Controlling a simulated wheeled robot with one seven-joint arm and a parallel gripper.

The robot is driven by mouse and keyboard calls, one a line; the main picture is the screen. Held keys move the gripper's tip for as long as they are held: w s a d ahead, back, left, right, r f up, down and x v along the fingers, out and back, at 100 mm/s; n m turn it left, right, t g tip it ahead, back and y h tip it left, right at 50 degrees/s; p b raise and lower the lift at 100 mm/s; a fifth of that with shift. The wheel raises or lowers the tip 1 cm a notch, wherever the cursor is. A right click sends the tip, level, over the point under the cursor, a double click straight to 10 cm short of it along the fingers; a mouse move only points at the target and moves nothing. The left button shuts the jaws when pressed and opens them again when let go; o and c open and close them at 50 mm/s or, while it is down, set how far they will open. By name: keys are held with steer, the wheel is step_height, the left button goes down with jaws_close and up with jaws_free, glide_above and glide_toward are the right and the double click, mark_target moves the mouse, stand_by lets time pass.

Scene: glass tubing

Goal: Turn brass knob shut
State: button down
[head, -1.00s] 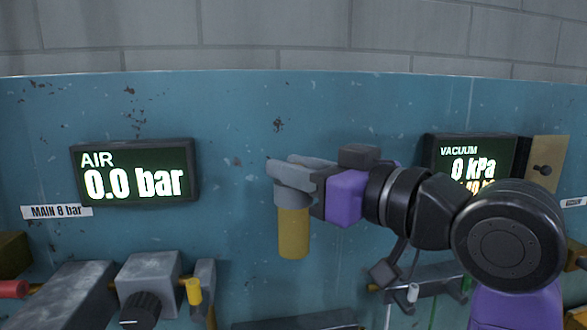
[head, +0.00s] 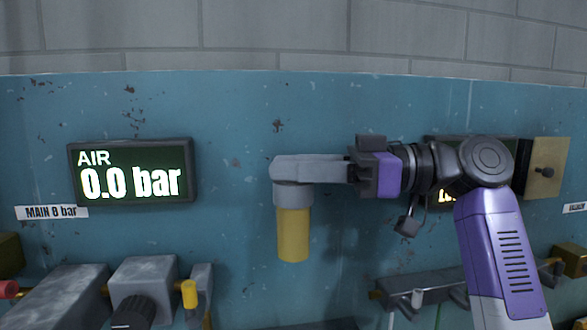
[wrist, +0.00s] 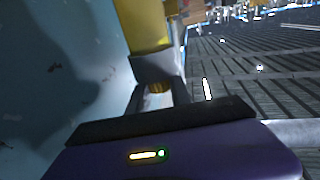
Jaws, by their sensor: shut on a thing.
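The yellow cylinder also shows at the top of the wrist view (wrist: 140,25).
The AIR display (head: 130,172) on the blue panel (head: 235,110) reads 0.0 bar. The vacuum display (head: 447,196) is mostly behind my arm. Grey blocks with a black knob (head: 133,312) and a small yellow handle (head: 190,294) stand lower left. A brass plate (head: 545,160) is at right.

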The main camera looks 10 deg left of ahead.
steer(key=shift+n+g, duration=0.3)
steer(key=shift+g, duration=0.1)
steer(key=c, duration=1.2)
jaws_free()
steer(key=shift+o, duration=0.2)
steer(key=d+b, duration=0.2)
steer(key=d, duration=0.5)
steer(key=shift+w+d, duration=0.35)
steer(key=shift+w, duration=0.05)
